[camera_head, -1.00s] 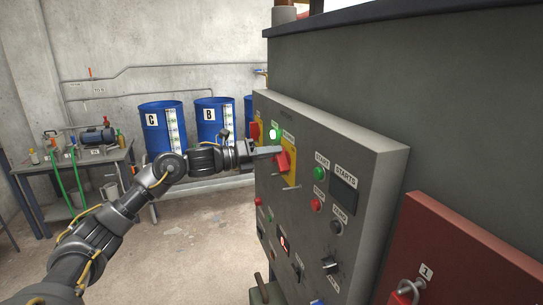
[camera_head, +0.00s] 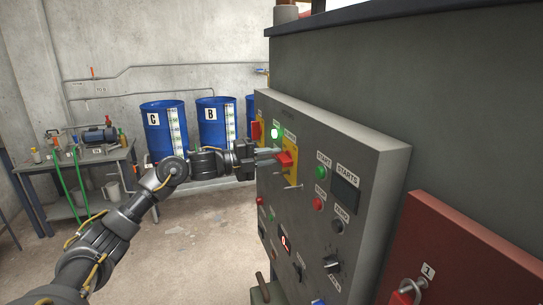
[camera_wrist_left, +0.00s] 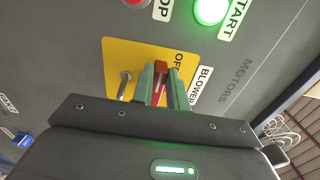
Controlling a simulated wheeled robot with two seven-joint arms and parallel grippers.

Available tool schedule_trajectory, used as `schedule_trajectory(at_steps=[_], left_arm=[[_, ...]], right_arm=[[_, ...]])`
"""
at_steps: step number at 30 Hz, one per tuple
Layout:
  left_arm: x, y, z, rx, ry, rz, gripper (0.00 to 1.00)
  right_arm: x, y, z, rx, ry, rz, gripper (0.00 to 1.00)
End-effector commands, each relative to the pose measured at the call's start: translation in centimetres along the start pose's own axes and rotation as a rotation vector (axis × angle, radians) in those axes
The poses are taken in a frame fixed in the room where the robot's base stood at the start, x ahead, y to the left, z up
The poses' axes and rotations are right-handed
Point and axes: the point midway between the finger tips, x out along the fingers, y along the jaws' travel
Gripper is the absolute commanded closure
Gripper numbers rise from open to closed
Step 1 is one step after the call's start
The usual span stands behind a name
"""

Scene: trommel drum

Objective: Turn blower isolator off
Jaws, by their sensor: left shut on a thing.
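The blower isolator is a red handle on a yellow plate on the grey control panel. In the head view the red handle (camera_head: 287,159) is at the left part of the panel face. My left gripper (camera_head: 270,157) reaches it from the left. In the left wrist view its two grey-green fingers (camera_wrist_left: 162,88) are shut around the red handle (camera_wrist_left: 161,72), one on each side. The OFF label is beside the handle's upper end, partly covered by a finger. My right gripper is out of view.
Green START (camera_head: 321,172) and red STOP (camera_head: 318,204) buttons are to the right of the isolator. A metal pin (camera_wrist_left: 124,84) sticks out beside the handle. Blue drums (camera_head: 212,122) and a workbench stand behind.

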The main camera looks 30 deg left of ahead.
Motion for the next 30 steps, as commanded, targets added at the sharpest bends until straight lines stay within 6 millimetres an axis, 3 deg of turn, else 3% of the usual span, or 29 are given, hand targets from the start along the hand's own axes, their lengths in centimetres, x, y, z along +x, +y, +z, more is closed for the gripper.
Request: schedule_trajectory(at_steps=[19,20,24,30], left_arm=[[0.01,0.19,0.00,-0.049,0.000,0.001,1.00],[0.01,0.19,0.00,-0.048,0.000,0.001,0.82],[0.01,0.18,-0.01,-0.048,0.000,0.001,0.64],[0.02,0.16,-0.01,-0.047,0.000,0.000,0.63]], right_arm=[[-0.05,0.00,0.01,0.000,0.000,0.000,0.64],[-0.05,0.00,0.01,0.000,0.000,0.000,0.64],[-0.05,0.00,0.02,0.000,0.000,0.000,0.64],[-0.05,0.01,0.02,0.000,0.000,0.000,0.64]])
